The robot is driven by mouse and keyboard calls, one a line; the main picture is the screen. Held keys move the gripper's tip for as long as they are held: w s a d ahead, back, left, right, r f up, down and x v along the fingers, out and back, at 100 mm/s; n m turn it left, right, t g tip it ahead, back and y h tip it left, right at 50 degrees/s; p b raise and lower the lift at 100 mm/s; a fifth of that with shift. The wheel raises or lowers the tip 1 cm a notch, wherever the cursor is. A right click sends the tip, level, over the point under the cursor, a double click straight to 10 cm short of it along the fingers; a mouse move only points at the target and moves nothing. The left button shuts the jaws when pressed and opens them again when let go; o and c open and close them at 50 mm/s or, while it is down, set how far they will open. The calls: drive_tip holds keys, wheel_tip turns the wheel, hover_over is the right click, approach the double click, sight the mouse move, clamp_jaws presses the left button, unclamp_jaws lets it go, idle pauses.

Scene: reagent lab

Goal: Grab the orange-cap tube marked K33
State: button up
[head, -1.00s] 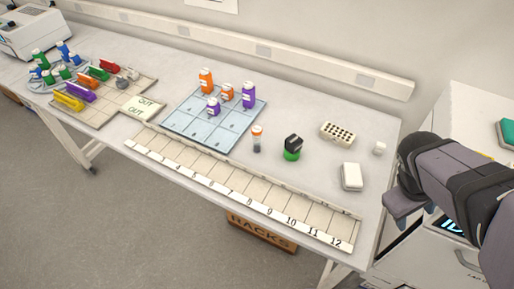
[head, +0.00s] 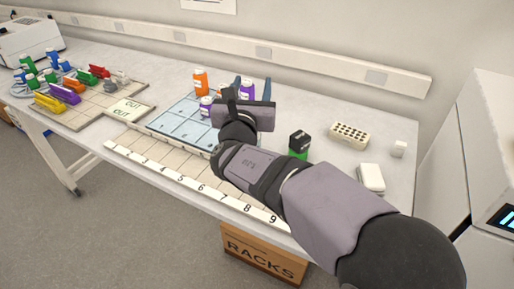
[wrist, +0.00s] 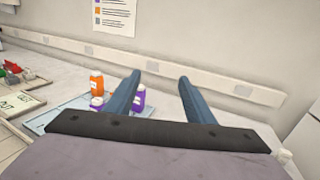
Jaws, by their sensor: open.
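The small orange-capped tube that stood on the bare table right of the blue grid mat is now hidden behind my arm in the head view; no K33 marking is readable. My gripper (head: 252,84) is over the right side of the mat, its blue fingers apart. In the wrist view my gripper (wrist: 160,76) is open with only wall between the fingertips. An orange bottle (head: 200,82) stands on the blue mat (head: 172,122); it also shows in the wrist view (wrist: 97,84). A purple bottle (head: 247,89) stands behind the gripper, and a shorter purple one (head: 206,106) left of it.
The numbered strip (head: 155,166) runs along the front edge. Coloured items crowd a tan board (head: 118,92) at left.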

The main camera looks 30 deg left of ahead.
drive_tip(key=f, duration=1.5)
drive_tip(key=shift+w+d+f, duration=0.2)
drive_tip(key=shift+w+d, duration=0.1)
drive_tip(key=shift+d, duration=0.1)
drive_tip(key=shift+w+a+r+h+p, duration=0.1)
drive_tip(key=shift+w+a+h+p, duration=0.15)
drive_tip(key=shift+w+p, duration=0.4)
drive_tip(key=shift+w+a+h+p, duration=0.15)
drive_tip(key=shift+w+a+p, duration=0.2)
drive_tip(key=shift+w, duration=0.6)
drive_tip(key=shift+p+x, duration=0.65)
drive_tip(key=shift+x, duration=1.25)
drive_tip(key=shift+a, duration=0.15)
drive_tip(key=c, duration=1.1)
